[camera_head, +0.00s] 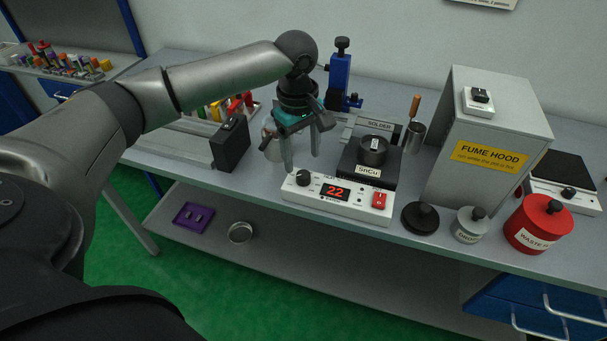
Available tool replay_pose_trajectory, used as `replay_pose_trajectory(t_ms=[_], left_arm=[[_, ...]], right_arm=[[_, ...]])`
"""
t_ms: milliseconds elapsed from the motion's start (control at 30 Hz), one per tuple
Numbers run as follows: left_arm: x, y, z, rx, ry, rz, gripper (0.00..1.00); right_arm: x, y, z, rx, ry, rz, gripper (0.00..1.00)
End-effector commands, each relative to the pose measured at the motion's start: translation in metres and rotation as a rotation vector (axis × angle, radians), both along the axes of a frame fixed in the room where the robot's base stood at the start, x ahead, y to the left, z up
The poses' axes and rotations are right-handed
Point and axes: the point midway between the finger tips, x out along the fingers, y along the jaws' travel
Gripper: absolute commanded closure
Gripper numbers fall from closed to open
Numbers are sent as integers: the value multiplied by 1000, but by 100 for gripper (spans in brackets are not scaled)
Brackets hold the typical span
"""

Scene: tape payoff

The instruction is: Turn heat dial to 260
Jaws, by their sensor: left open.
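The heat dial (303,178) is a black knob at the left end of a white control box (352,205) on the bench's front edge. The box's red display (336,193) reads 22, and a red switch (379,200) sits at its right end. My left gripper (301,162) is open and empty, its fingers pointing down above and just behind the dial, apart from it as far as I can tell. Behind the box stands a solder pot (373,151) on a dark block labelled SnCu. My right gripper is not in view.
A grey fume hood (482,140) stands right of the pot. A black round lid (420,218), a grey dross jar (470,225) and a red waste container (538,223) line the front edge. A black box (231,145) stands left of the gripper, and a blue stand (340,75) behind it.

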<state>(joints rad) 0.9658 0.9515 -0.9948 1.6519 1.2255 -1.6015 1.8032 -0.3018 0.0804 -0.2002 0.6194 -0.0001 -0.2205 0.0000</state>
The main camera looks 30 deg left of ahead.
Motion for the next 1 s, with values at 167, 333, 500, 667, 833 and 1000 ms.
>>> replay_pose_trajectory(t_ms=[167, 333, 500, 667, 833, 1000], left_arm=[[1, -1, -35, 0, 1, -1, 29], [3, -1, -51, 0, -1, -2, 29], [3, -1, -56, 0, -1, -2, 29], [3, -1, -56, 0, -1, -2, 29], [3, -2, -56, 0, -1, -2, 44], [3, -1, -55, 0, -1, -2, 63]], right_arm=[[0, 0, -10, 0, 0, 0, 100], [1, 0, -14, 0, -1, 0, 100], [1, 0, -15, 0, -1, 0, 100], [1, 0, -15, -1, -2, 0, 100], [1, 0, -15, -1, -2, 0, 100], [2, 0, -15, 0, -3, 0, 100]])
